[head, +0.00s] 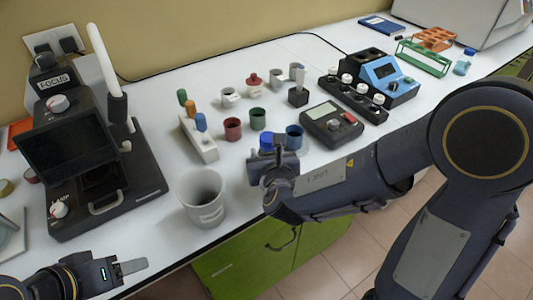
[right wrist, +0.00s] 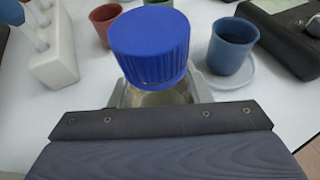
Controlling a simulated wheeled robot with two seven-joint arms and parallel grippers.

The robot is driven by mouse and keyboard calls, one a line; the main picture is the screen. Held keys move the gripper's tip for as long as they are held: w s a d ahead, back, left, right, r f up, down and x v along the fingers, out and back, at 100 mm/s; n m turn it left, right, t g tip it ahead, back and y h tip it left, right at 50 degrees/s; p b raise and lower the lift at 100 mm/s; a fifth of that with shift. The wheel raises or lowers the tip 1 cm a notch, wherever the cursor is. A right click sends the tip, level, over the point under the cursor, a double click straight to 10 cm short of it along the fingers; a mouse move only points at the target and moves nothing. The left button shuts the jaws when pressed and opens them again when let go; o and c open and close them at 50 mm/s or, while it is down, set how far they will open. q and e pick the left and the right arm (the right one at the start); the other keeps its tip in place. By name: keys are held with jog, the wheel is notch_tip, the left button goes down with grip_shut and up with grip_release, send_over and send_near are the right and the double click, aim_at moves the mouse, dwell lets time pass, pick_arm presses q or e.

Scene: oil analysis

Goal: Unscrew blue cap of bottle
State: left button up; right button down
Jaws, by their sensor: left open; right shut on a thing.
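The bottle's blue cap (head: 267,139) shows at the front edge of the table, just beyond my right gripper (head: 272,162). In the right wrist view the ribbed blue cap (right wrist: 150,46) sits on a clear bottle (right wrist: 158,97) with pale contents. My right gripper is shut on the bottle body, below the cap. The lower bottle is hidden by the gripper. My left gripper (head: 132,266) is open and empty at the lower left, far from the bottle, with only part of its fingers showing.
A white-grey beaker (head: 202,198) stands left of the bottle. A blue cup (head: 294,137) on a saucer is close on its right. Red (head: 233,129) and green (head: 257,119) cups stand behind. A black FOCUS device (head: 95,160) fills the left side of the table.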

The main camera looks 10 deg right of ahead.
jog(key=shift+f, duration=0.2)
jog(key=c, duration=0.8)
grip_release()
jog(key=shift+r, duration=0.1)
jog(key=shift+o, duration=0.2)
